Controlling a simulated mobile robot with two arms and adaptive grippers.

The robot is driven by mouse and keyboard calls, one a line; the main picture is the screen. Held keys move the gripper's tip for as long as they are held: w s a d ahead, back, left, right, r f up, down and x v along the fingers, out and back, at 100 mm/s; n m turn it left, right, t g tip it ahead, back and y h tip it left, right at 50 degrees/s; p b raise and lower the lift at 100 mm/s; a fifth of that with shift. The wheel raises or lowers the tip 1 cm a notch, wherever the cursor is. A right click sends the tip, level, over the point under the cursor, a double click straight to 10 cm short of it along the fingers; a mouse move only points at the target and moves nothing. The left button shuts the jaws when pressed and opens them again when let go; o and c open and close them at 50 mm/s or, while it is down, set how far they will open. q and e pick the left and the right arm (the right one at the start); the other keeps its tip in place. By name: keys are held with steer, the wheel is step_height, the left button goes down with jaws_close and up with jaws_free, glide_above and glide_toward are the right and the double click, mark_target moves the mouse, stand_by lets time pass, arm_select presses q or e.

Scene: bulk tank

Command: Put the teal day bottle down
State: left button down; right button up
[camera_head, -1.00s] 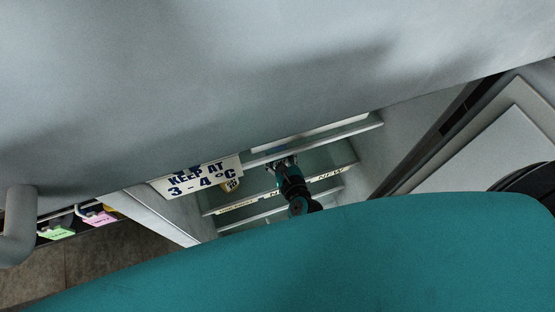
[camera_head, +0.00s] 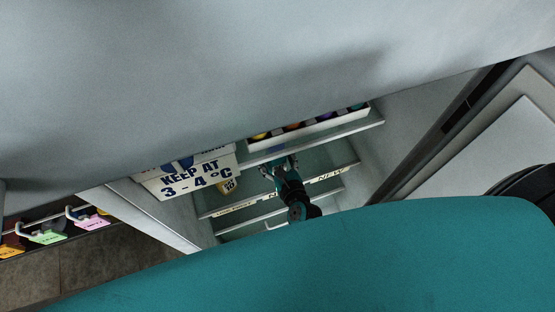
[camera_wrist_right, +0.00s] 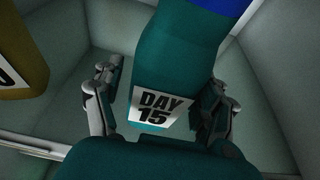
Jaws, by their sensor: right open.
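The teal day bottle (camera_wrist_right: 165,65) shows in the right wrist view, with a white "DAY 15" label and a blue part at the top edge of the picture. My right gripper (camera_wrist_right: 165,95) is open, with one finger on each side of the bottle. The left finger stands apart from it; the right finger is close to its side, and I cannot tell if it touches. In the head view my right gripper (camera_head: 278,165) reaches into the fridge between shelves; I cannot make out the bottle there. My left gripper is not in view.
A shelf (camera_head: 315,137) with colourful items is above. A "KEEP AT 3-4 °C" sign (camera_head: 190,175) hangs left. Coloured tags (camera_head: 50,235) are at far left.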

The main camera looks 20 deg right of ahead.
steer(key=shift+s+r, duration=0.1)
steer(key=shift+r, duration=0.1)
steer(key=v, duration=1.1)
steer(key=shift+s+p, duration=0.3)
steer(key=shift+s, duration=0.1)
steer(key=s+a+f+n+g+y, duration=0.1)
steer(key=s+f+n+g, duration=0.25)
steer(key=f+n, duration=0.6)
steer(key=s+f+n+g+y, duration=0.1)
steer(key=s+f+n+g, duration=0.3)
steer(key=f+n, duration=0.6)
steer(key=s+d+f+n+g+h, duration=0.1)
steer(key=s+d+f+n+g, duration=0.1)
steer(key=s+d+f+n, duration=0.3)
steer(key=s+d+f+n+g+h, duration=0.1)
steer(key=s+d+f+n+g, duration=0.2)
steer(key=s+d+f+n, duration=0.3)
steer(key=s+f+n, duration=0.3)
steer(key=s+n, duration=0.4)
steer(key=shift+s+f+n, duration=0.35)
steer(key=shift+s, duration=0.05)
